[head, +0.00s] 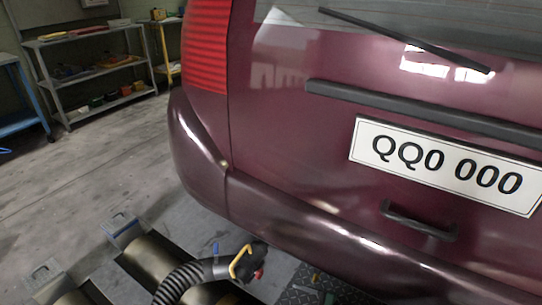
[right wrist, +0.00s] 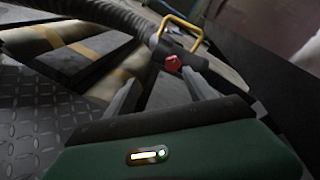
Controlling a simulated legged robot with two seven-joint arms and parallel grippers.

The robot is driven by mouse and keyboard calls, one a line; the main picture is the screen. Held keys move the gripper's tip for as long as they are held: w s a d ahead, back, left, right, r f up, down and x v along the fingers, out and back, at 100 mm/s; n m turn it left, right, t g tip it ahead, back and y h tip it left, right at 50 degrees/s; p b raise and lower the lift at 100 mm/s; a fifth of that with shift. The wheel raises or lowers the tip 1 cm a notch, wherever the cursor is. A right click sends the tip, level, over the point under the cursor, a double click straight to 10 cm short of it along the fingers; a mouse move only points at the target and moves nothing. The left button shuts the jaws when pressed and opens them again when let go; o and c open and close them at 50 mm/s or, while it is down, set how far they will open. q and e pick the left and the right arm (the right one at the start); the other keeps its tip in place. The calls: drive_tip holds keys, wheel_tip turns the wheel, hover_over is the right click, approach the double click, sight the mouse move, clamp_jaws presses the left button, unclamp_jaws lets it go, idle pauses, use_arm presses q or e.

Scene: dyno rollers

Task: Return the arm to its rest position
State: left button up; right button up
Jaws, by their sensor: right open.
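My right gripper (right wrist: 161,77) is open in the right wrist view, its two grey fingers spread apart with nothing held between them. Just beyond the fingertips is a dark hose nozzle (right wrist: 178,55) with a red knob and a yellow handle (right wrist: 181,28). In the head view the nozzle (head: 258,254) sits at the end of a ribbed black hose (head: 182,280), close under the car's rear bumper (head: 290,225). Whether it is fitted on a tailpipe is hidden. My left gripper is in neither view.
The maroon car (head: 290,130) fills the right of the head view. Rollers (head: 155,262) lie in the floor at lower left, beside patterned metal plate (head: 305,285). Shelves (head: 95,70) stand at the back left. The grey floor (head: 90,170) between is clear.

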drive_tip(key=s+a+r+n+g+h+p, duration=0.1)
drive_tip(key=s+a+r+n+g+h, duration=0.15)
drive_tip(key=s+n+g, duration=0.2)
drive_tip(key=s+a+r+n+g+h, duration=0.1)
drive_tip(key=s+r+n+g+h, duration=0.1)
drive_tip(key=s+r+n+g, duration=0.25)
drive_tip(key=s+d+r+n+t+h+p, duration=0.1)
drive_tip(key=s+d+r+n+t+h, duration=0.15)
drive_tip(key=s+d+r+h, duration=0.55)
drive_tip(key=s+d+r+n+t+h+p, duration=0.1)
drive_tip(key=s+d+r+n+p, duration=0.25)
drive_tip(key=r, duration=0.85)
drive_tip(key=w+p+v, duration=0.3)
drive_tip(key=p+v, duration=1.5)
drive_tip(key=w+r+p+v, duration=0.1)
drive_tip(key=w+p+v, duration=0.2)
drive_tip(key=p+v, duration=1.5)
drive_tip(key=shift+w+a+r+n, duration=0.2)
drive_tip(key=shift+a+r+n, duration=0.25)
drive_tip(key=shift+r, duration=0.4)
